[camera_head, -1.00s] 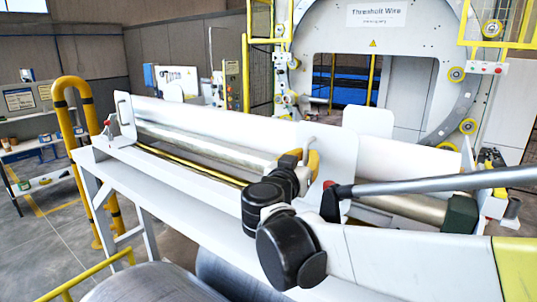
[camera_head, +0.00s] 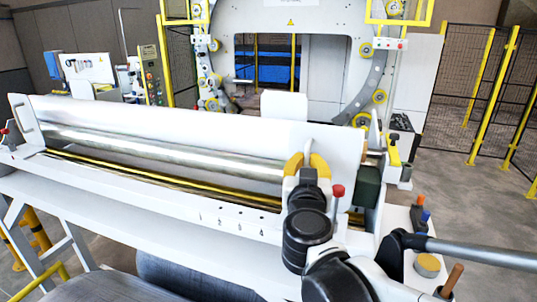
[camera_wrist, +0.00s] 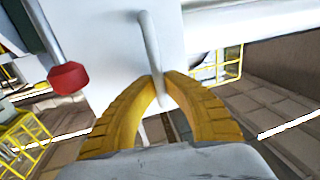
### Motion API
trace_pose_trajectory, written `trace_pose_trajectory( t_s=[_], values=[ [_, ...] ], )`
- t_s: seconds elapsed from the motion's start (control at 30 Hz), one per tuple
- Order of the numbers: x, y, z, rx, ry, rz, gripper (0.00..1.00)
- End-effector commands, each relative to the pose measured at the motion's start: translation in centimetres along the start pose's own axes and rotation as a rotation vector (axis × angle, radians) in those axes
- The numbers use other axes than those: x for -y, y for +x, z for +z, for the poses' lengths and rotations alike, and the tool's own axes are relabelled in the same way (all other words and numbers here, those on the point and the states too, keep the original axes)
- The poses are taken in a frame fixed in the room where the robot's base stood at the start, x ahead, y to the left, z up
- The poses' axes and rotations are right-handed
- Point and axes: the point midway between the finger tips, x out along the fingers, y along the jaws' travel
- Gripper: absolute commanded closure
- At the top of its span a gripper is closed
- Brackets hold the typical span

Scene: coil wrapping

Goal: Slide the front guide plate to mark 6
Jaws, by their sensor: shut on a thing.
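The front guide plate is an upright white plate (camera_head: 338,146) near the right end of the long machine bed. In the wrist view the plate (camera_wrist: 105,35) carries a pale bar handle (camera_wrist: 151,42). My gripper (camera_head: 307,164) is at the plate's near face; in the wrist view its yellow fingers (camera_wrist: 160,84) are closed around the handle. A red-knobbed lever (camera_head: 338,191) stands beside my gripper and also shows in the wrist view (camera_wrist: 68,77). Small marks with dots (camera_head: 234,221) run along the front rail, left of my gripper; their numbers are too small to read.
A dark green block (camera_head: 368,187) stands just right of the plate. Another white plate (camera_head: 284,104) rises behind. A metal roller (camera_head: 150,146) runs along the bed. A side shelf (camera_head: 428,262) at right holds coloured-handled items. Steel coils (camera_head: 190,278) lie below the front.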

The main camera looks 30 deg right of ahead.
Motion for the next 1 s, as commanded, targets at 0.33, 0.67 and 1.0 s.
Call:
trace_pose_trajectory(
  t_s=[0.33,0.67,1.0],
  values=[
    [-0.2,-0.1,0.1,0.0,-0.001,0.005,0.85],
    [-0.1,0.0,0.0,0.0,-0.001,0.003,0.66],
    [-0.1,-3.3,0.1,0.0,-0.001,-0.001,0.66]
  ],
)
